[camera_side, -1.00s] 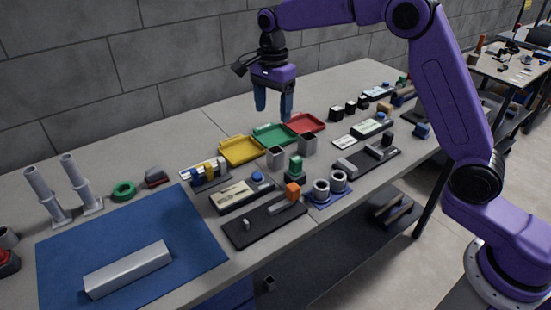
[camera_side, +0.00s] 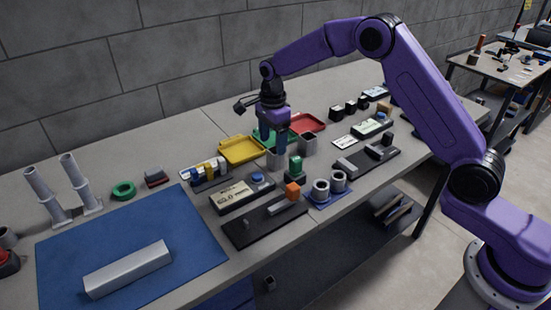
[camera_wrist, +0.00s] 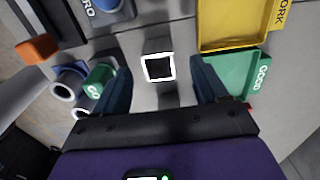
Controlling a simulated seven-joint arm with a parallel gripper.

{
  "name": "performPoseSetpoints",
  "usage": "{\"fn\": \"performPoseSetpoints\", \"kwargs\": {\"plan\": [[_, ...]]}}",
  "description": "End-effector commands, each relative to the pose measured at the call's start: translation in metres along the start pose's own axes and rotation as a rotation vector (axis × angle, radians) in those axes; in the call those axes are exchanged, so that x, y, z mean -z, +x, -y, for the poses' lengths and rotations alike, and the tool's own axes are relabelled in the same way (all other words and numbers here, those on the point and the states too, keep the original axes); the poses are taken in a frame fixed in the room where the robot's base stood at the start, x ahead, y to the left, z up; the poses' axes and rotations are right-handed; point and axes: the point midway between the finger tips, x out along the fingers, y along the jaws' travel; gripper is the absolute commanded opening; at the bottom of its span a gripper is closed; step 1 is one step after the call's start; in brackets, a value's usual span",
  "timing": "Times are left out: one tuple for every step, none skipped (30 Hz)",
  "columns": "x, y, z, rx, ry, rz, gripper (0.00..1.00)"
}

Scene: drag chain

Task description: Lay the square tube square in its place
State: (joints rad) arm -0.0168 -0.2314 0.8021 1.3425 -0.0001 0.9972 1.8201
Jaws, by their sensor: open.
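A grey square tube (camera_side: 275,160) stands upright on the table in front of the coloured trays. In the wrist view its bright square rim and dark hollow (camera_wrist: 158,67) show between my fingers. My gripper (camera_side: 282,147) points down at this tube, open, with one finger on each side and visible gaps. How far the fingertips reach down beside it I cannot tell. A second grey square tube (camera_side: 308,145) stands to its right. A long silver bar (camera_side: 128,269) with flat sides lies on the blue mat (camera_side: 190,238) at the front left.
Yellow (camera_side: 241,150), green (camera_wrist: 232,75) and red (camera_side: 306,123) trays lie behind the tubes. A green block (camera_side: 295,166), two round rings (camera_side: 329,187) and a dark fixture with an orange block (camera_side: 292,191) stand close in front. The blue mat is free around the bar.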

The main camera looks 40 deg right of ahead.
Motion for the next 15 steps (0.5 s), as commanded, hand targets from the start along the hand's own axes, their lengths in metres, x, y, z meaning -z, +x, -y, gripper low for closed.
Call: {"fn": "performPoseSetpoints", "kwargs": {"plan": [[0.0, 0.005, -0.001, -0.002, -0.001, -0.001, 0.72], [0.0, 0.007, -0.001, -0.002, -0.001, 0.0, 0.72], [0.0, 0.009, 0.0, -0.001, -0.001, 0.0, 0.72], [0.0, 0.009, 0.0, 0.0, 0.0, 0.0, 0.72], [0.0, 0.011, 0.0, 0.0, 0.0, 0.0, 0.72], [0.001, 0.013, 0.0, 0.0, 0.0, 0.0, 0.72], [0.002, 0.016, -0.001, -0.001, 0.0, 0.0, 0.72], [0.003, 0.019, -0.001, -0.002, 0.001, -0.001, 0.72], [0.005, 0.025, -0.002, -0.003, 0.001, -0.001, 0.72], [0.006, 0.029, -0.002, -0.004, 0.001, -0.001, 0.72], [0.006, 0.034, -0.003, -0.005, 0.0, -0.001, 0.72], [0.008, 0.039, -0.003, -0.003, 0.0, -0.001, 0.72], [0.009, 0.043, -0.004, -0.004, 0.0, -0.001, 0.72], [0.008, 0.048, -0.003, -0.003, 0.0, -0.001, 0.72], [0.008, 0.052, -0.003, -0.002, 0.0, 0.0, 0.72]]}}
